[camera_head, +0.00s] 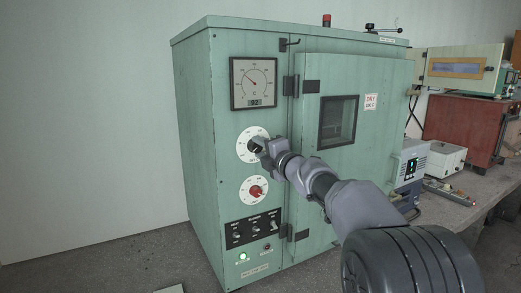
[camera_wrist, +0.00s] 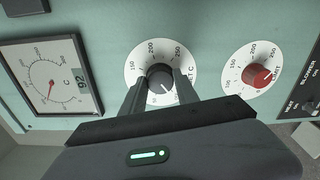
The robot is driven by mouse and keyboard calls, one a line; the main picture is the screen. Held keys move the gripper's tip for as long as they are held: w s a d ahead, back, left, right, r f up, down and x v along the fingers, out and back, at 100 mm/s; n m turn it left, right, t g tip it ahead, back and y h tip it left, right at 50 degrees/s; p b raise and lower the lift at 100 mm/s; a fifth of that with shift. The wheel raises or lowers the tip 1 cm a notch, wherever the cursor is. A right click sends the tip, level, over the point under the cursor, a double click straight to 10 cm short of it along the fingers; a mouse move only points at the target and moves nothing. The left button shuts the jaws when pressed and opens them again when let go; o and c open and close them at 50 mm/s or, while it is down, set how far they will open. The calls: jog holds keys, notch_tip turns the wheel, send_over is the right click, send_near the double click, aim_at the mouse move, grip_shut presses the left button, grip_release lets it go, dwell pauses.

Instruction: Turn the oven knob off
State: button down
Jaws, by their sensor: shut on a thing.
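The green oven (camera_head: 235,120) fills the middle of the head view. My gripper (camera_wrist: 160,82) is shut on this knob, one finger on each side, in the wrist view. The knob's white mark points to the lower right there, away from the printed numbers. In the head view my gripper (camera_head: 258,146) covers much of the upper dial (camera_head: 243,153). A second dial with a red knob (camera_head: 257,191) lies below; it also shows in the wrist view (camera_wrist: 257,77).
A gauge (camera_head: 253,83) sits above the dials, with a digital display reading 92 in the wrist view. Below are a black switch panel (camera_head: 254,229) and a lit green lamp (camera_head: 242,256). The closed oven door (camera_head: 375,145) lies right of the dials.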

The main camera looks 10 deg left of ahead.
jog(key=c, duration=0.9)
grip_release()
jog(key=v, duration=1.7)
jog(key=shift+s+d, duration=0.2)
